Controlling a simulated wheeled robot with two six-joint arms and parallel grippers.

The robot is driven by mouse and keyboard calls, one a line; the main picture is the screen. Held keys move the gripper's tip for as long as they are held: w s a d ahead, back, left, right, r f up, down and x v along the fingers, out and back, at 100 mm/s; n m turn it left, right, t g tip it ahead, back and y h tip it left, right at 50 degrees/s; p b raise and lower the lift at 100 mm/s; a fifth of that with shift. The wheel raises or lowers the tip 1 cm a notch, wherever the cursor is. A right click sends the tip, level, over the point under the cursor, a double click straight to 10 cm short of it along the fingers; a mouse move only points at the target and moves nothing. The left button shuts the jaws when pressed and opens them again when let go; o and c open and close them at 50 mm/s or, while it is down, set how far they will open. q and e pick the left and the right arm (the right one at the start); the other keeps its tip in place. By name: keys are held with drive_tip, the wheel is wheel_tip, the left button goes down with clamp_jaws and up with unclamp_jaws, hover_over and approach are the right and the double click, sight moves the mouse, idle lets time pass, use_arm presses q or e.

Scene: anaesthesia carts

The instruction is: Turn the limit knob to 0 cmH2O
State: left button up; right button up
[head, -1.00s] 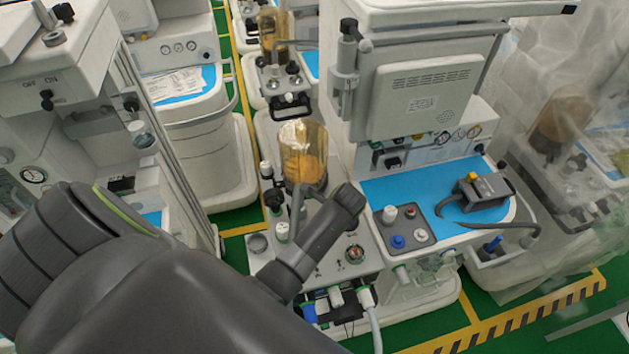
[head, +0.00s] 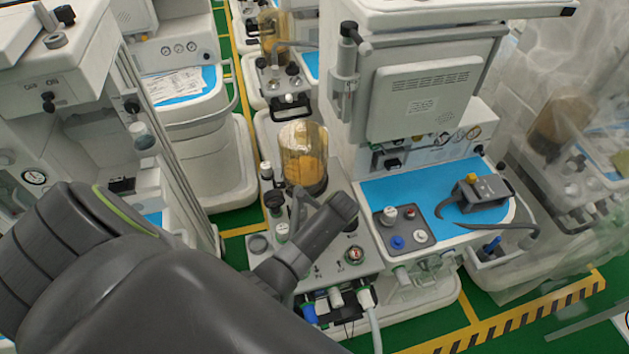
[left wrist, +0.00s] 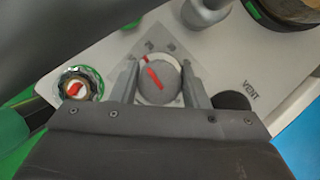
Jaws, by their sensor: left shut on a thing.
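The limit knob (left wrist: 158,80) is a round grey knob with a red pointer, on a pale panel in the left wrist view. The pointer tilts toward the upper left. Small scale marks show around the knob, too small to read surely. My left gripper (left wrist: 159,84) is shut on the knob, one finger at each side. The pale control panel (head: 372,262) shows beside the arm. My right gripper is in neither view.
A red-and-white knob with a green rim (left wrist: 77,86) sits left of the gripper and also shows in the head view (head: 354,254). An amber canister (head: 303,160) stands behind the arm. A blue-topped cart (head: 450,190) is at the right, with hoses below the panel.

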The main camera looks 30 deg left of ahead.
use_arm(q)
drive_tip(key=shift+n, duration=0.4)
drive_tip(key=shift+c, duration=0.3)
drive_tip(key=shift+n+g, duration=0.5)
drive_tip(key=shift+n, duration=0.5)
drive_tip(key=n+g, duration=0.1)
drive_tip(key=n, duration=0.1)
drive_tip(key=shift+n, duration=0.4)
drive_tip(key=n+g+h, duration=0.1)
drive_tip(key=n, duration=0.3)
drive_tip(key=shift+n+g+h, duration=0.4)
drive_tip(key=shift+n+h, duration=0.2)
drive_tip(key=shift+n, duration=0.7)
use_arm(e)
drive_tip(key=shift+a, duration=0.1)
use_arm(q)
drive_tip(key=o, duration=1)
